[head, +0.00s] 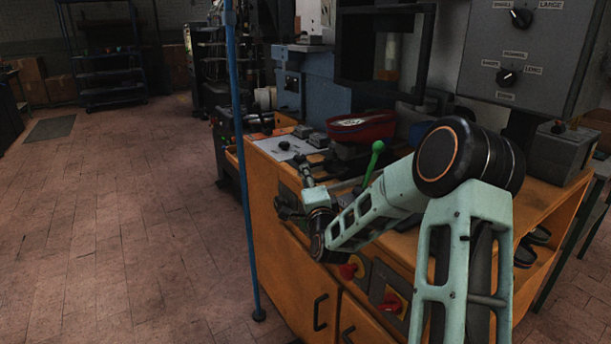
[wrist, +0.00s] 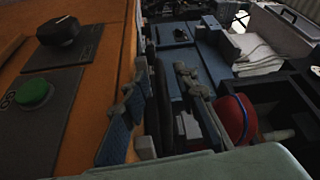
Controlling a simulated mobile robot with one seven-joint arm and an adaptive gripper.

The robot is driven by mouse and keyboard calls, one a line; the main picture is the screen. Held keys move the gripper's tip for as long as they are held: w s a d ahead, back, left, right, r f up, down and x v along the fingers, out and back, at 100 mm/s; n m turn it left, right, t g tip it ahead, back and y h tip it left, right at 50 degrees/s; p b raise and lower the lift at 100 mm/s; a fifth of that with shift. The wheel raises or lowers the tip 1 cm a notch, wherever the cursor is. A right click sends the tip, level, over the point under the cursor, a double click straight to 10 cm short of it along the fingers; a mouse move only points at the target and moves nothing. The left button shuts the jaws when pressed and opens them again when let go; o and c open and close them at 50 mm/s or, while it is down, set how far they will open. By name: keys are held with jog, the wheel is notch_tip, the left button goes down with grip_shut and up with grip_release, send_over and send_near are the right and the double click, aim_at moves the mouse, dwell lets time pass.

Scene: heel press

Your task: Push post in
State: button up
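The press is an orange cabinet (head: 262,178) with a dark mechanism on its top. I cannot tell for sure which part is the post. A lever with a green knob (head: 376,147) stands tilted on the top, beside my arm. A red, cushion-like part (head: 362,127) sits behind it and seems to show in the wrist view as a red rounded shape (wrist: 236,118). My gripper (head: 291,192) is at the cabinet's upper front edge, partly hidden by my wrist. In the wrist view its blue-padded fingers (wrist: 165,125) are spread apart, with dark machine parts visible between them and nothing clearly held.
A black dial (wrist: 58,31) and a green button (wrist: 34,92) are on the orange front panel. Red knobs (head: 391,303) are low on the front. A blue pole (head: 241,150) stands left of the cabinet. A grey control box (head: 530,55) is at upper right.

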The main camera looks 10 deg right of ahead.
jog(key=s, duration=0.6)
jog(key=shift+a, duration=0.15)
jog(key=shift+f, duration=0.1)
